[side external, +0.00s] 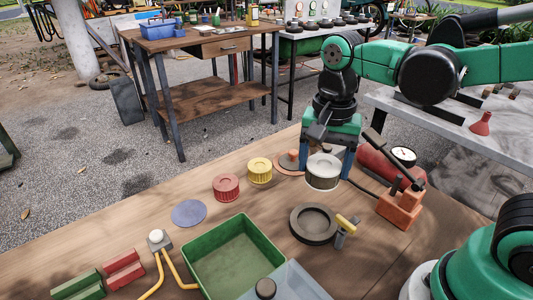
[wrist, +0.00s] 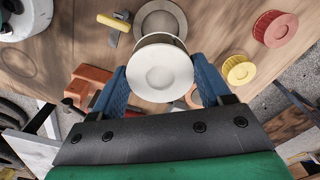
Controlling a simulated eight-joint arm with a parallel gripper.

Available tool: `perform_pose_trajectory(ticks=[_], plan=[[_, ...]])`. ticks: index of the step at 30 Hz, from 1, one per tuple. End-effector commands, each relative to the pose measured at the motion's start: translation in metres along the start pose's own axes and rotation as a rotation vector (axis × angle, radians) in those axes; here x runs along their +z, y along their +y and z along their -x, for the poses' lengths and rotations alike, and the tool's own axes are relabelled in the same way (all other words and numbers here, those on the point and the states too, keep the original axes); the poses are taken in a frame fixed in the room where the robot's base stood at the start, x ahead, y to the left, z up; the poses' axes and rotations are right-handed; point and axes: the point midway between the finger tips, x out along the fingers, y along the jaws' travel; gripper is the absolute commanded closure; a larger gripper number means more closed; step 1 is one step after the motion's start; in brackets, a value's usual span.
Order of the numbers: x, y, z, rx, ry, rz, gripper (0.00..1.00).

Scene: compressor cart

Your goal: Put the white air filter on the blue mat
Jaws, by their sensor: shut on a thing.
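The white air filter (side external: 322,176) is a short round drum with a pale lid, at the back right of the wooden bench. My gripper (side external: 327,165) comes down over it from above, with one blue finger on each side, shut on it. In the wrist view the filter (wrist: 160,68) sits between the blue fingers of my gripper (wrist: 160,82). I cannot tell whether its underside touches the bench. The blue mat (side external: 188,213) is a flat, bare, blue-grey disc at the left of the bench. I do not see the mat in the wrist view.
A red filter (side external: 226,187) and a yellow filter (side external: 260,170) stand between my gripper and the mat. A green bin (side external: 232,258), a dark ring (side external: 313,224), an orange block (side external: 400,207) and a grey fitting with yellow hoses (side external: 159,240) are nearby.

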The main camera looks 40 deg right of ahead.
Motion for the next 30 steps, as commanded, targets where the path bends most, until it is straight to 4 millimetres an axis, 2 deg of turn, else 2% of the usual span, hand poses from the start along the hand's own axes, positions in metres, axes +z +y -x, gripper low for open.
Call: perform_pose_trajectory(ticks=[3, 9, 19, 25, 30], plan=[[0.000, -0.001, -0.024, 0.000, 0.000, 0.000, 0.80], [0.000, 0.000, -0.057, 0.000, 0.000, 0.000, 0.80], [0.000, -0.001, -0.081, 0.000, 0.000, 0.000, 0.80], [-0.001, -0.001, -0.102, 0.000, 0.000, 0.000, 0.80], [0.000, 0.000, -0.109, 0.000, 0.000, 0.000, 0.80]])
